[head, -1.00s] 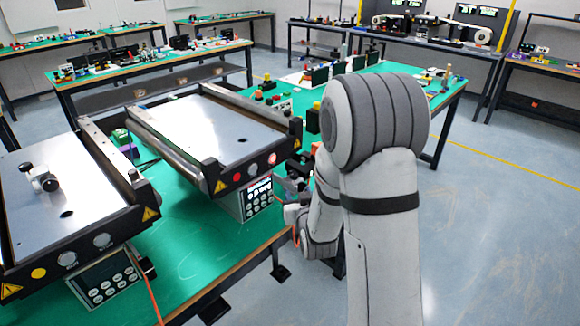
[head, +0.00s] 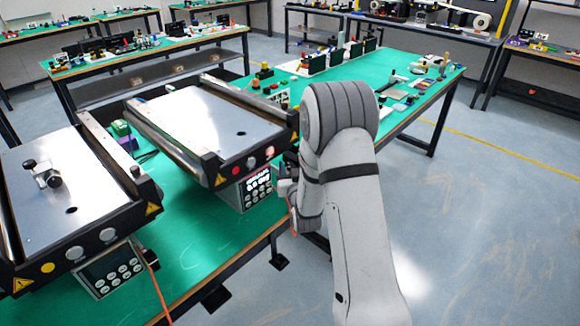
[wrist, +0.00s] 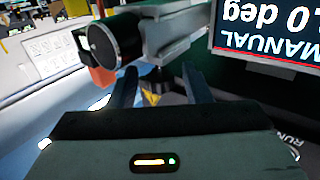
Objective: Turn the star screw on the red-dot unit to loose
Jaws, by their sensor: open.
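The red-dot unit (head: 205,118) is the right mini conveyor, with a red dot (head: 237,170) on its front end. Its control box (head: 247,192) hangs below. My gripper (head: 286,186) is just right of this box in the head view, partly hidden by my arm. In the wrist view my gripper (wrist: 160,86) is open, its two dark fingers apart. A dark upright part (wrist: 172,72) shows between and beyond the fingers; I cannot tell if it is the star screw. A black round knob (wrist: 112,42) is at upper left. The display (wrist: 270,28) reads upside down, "MANUAL" and "0 deg".
The yellow-dot conveyor (head: 85,242) stands to the left, with a small fixture (head: 45,176) on its plate. The green table (head: 190,250) is bare in front. An orange cable (head: 157,285) hangs over its edge. Open floor (head: 470,240) lies to the right.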

